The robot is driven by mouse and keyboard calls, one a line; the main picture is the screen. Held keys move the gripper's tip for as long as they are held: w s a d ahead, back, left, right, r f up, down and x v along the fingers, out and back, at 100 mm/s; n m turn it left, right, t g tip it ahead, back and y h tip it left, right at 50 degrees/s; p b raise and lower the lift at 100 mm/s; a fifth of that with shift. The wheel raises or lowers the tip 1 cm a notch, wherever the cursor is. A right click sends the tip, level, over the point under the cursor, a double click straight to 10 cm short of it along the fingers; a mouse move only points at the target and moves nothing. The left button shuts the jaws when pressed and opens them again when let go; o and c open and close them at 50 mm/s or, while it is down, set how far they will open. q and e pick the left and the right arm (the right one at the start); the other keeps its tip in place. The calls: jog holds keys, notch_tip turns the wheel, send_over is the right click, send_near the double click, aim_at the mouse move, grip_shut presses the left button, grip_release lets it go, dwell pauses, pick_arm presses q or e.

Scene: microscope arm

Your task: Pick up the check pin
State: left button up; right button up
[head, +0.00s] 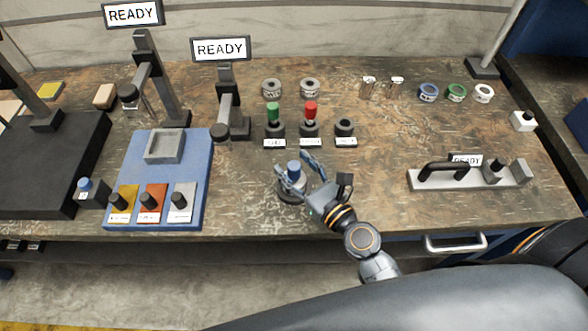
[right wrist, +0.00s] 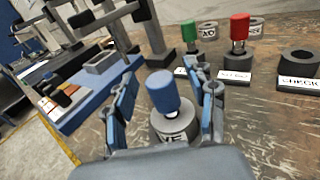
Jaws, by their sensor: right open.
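A blue-topped pin (head: 293,168) stands upright in a round grey holder (head: 292,190) near the middle of the bench. I take it as the check pin, since the socket labelled CHECK (right wrist: 298,64) is empty. In the right wrist view the blue pin (right wrist: 163,92) leans slightly in the picture, and its holder (right wrist: 174,124) bears a partly hidden label. My right gripper (head: 298,170) is open, with one finger on each side of the blue pin. Small gaps show between the pin and the fingers in the right wrist view. My left gripper is not in view.
A green pin (head: 273,113) and a red pin (head: 310,111) stand in labelled sockets behind. A blue tray (head: 150,172) with coloured blocks lies left, by stands with READY signs (head: 220,49). A grey fixture with a black handle (head: 443,168) lies right. Bare bench separates them.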

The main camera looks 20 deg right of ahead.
jog(key=shift+w+a, duration=0.1)
jog(key=shift+w, duration=0.2)
grip_shut()
